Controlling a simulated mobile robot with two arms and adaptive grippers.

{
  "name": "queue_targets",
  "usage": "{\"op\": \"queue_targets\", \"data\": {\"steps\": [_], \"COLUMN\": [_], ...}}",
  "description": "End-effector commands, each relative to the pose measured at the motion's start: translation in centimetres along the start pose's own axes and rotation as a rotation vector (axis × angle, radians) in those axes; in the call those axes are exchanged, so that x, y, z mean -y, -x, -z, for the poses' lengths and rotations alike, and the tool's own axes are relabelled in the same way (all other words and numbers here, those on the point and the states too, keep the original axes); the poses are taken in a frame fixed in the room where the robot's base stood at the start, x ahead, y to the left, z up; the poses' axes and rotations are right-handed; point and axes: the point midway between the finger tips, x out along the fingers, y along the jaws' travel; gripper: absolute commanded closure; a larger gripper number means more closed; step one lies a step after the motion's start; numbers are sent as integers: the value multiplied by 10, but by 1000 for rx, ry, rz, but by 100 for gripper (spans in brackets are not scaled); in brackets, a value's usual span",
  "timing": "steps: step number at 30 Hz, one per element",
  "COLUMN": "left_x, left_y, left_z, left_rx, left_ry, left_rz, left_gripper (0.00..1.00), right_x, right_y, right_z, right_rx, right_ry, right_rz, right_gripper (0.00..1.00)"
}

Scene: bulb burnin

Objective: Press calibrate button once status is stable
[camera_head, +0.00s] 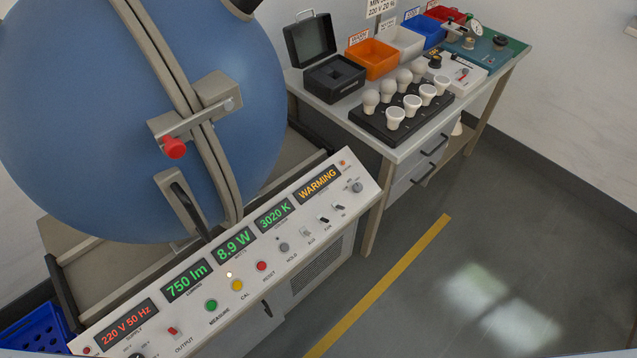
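The control panel (135,327) slopes across the lower left of the head view. The yellow button (237,285) labelled CAL sits between the green MEASURE button (211,305) and the red RESET button (261,266). Nothing covers the yellow button. A small pale light (229,275) shows just above it. Green displays read 750 lm (187,279), 8.9 W (233,246) and 3020 K (274,215). A red display (127,322) reads 220 V 50 Hz. Neither of my grippers is in view.
A large blue sphere (80,110) with a red-knobbed latch (174,148) stands behind the panel. On the bench (398,150) at right are a black rack (378,133) of several bulbs, an open black case (335,82) and coloured bins. The floor (440,300) at right is clear, with a yellow line.

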Motion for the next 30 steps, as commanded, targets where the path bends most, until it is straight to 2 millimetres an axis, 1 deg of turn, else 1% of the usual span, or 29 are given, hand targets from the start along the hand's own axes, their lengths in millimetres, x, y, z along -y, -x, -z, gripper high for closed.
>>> {"op": "queue_targets", "data": {"steps": [14, 15, 17, 21, 22, 30], "left_x": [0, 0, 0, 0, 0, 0], "left_y": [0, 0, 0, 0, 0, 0], "left_z": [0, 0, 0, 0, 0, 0], "left_rx": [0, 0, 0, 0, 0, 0], "left_ry": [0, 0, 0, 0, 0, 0], "left_rz": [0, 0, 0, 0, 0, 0], "left_gripper": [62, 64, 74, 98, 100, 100], "right_x": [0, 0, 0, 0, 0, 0], "right_y": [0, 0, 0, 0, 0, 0], "right_z": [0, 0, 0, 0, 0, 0], "right_rx": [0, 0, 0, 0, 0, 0], "right_ry": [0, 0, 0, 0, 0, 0], "right_rz": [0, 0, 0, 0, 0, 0], "right_gripper": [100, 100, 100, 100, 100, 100]}}
